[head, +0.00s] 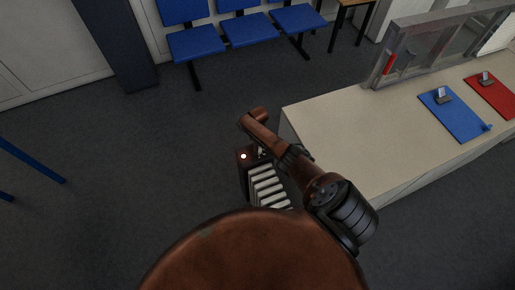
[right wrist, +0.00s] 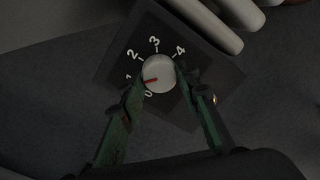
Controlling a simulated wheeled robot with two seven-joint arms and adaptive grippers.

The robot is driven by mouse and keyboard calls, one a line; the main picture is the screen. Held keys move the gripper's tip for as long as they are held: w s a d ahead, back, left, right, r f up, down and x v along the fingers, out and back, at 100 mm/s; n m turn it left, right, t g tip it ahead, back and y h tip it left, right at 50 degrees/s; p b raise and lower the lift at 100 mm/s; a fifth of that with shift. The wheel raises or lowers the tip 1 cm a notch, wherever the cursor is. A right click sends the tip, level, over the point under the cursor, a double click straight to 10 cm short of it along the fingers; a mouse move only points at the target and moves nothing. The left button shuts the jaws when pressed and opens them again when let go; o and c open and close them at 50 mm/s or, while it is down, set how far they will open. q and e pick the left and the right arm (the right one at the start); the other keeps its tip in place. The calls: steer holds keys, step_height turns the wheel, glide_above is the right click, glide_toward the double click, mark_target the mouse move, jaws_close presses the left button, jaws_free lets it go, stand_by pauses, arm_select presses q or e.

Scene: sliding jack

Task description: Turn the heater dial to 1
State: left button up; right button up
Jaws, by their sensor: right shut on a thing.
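The heater (head: 268,188) with pale fins stands on the floor beside the counter; its dark control panel has a small glowing light (head: 243,156). In the right wrist view, the round grey dial (right wrist: 160,72) sits on the dark panel with numbers 0 to 4. Its red pointer mark faces left and slightly down, near the 1 and on the side towards the 0. My right gripper (right wrist: 162,80) is shut on the dial, one green finger on each side. In the head view my arm hides most of the dial and panel. My left gripper is not in view.
A long beige counter (head: 330,125) stands right of the heater, with a blue clipboard (head: 450,115) and a red one (head: 493,95) on it. Blue chairs (head: 196,43) line the back wall.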

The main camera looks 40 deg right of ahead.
stand_by(0.3)
steer(key=o, duration=1.2)
steer(key=shift+c, duration=0.2)
step_height(320, 180, up, 12)
steer(key=shift+w+d, duration=0.15)
steer(key=shift+d, duration=0.15)
